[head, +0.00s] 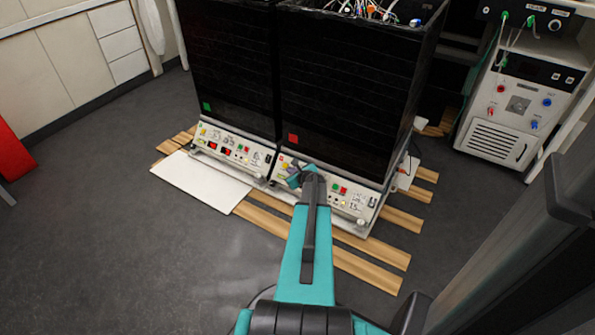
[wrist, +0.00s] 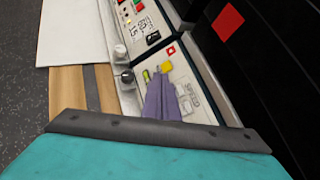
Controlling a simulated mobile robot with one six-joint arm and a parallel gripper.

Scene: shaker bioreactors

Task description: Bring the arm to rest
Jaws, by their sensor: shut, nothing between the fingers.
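My arm (head: 305,255) reaches forward from the bottom of the head view. My gripper (head: 294,172) is at its far end, in front of the left part of the right shaker's control panel (head: 345,200). In the wrist view the closed fingers (wrist: 160,82) show as a narrow purple-grey shape over the light panel, just below a yellow button (wrist: 165,67). The gripper is shut and empty. I cannot tell whether the fingertips touch the panel.
Two tall black shaker cabinets (head: 232,70) stand side by side on wooden slats (head: 365,262). A white board (head: 200,180) lies at the left front. A white instrument unit (head: 500,120) stands at the right. The grey floor (head: 110,240) at the left is clear.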

